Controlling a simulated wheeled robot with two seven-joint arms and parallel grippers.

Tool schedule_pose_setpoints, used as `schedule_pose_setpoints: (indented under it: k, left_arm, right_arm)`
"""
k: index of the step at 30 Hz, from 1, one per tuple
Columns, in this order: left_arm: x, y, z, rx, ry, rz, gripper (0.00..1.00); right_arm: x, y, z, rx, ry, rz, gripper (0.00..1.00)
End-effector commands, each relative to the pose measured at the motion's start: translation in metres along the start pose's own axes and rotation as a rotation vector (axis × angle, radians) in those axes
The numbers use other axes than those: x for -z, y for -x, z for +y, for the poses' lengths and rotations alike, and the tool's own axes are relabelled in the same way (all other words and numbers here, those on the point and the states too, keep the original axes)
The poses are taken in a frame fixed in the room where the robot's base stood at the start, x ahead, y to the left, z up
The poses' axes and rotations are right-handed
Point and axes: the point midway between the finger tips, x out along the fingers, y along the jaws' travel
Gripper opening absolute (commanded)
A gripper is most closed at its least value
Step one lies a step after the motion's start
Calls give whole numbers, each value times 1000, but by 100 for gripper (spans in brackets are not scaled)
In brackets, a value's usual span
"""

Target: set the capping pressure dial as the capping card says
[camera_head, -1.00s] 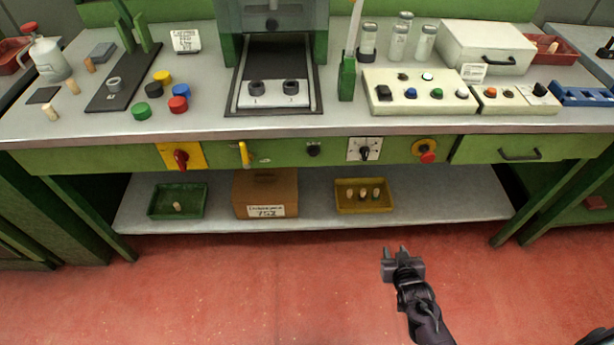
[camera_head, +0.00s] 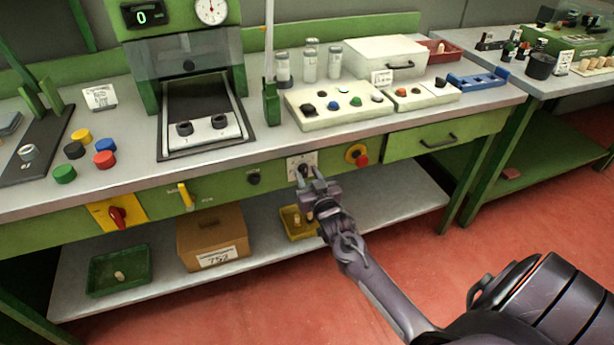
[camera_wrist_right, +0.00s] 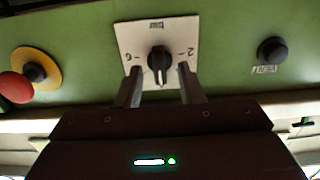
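The dial is a black knob (camera_wrist_right: 160,61) on a white plate (camera_wrist_right: 126,36) on the green bench front. In the wrist view its pointer is toward the bottom of the picture, and digits stand at the plate's left and right; the labels look upside down. The plate (camera_head: 293,164) also shows in the head view, partly behind my right gripper (camera_head: 312,176). That gripper is open, its fingers either side of the knob in the wrist view; contact cannot be told. A white card (camera_head: 100,97) stands on the bench; its writing is too small to read. My left gripper is out of view.
A red stop button (camera_head: 361,159) on yellow sits right of the dial, a small black knob (camera_head: 253,178) left of it. Further left are a yellow lever (camera_head: 186,196) and a red switch (camera_head: 117,216). A green capping press (camera_head: 190,70) stands above.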

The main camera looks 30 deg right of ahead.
Motion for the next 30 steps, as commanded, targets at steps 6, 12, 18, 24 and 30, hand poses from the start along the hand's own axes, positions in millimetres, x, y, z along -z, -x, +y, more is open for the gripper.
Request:
schedule_pose_setpoints:
  k: [6, 12, 18, 24, 30]
  left_arm:
    - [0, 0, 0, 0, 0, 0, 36]
    - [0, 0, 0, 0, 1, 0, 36]
    - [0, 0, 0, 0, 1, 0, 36]
    - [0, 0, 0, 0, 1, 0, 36]
    - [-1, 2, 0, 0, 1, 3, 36]
  right_arm:
    - [0, -5, 0, 0, 0, -1, 35]
    - [0, -4, 0, 0, 1, -1, 24]
    - [0, -4, 0, 0, 1, -1, 0]
    - [0, -4, 0, 0, -4, -1, 0]
    - [0, -4, 1, -2, -50, -2, 0]
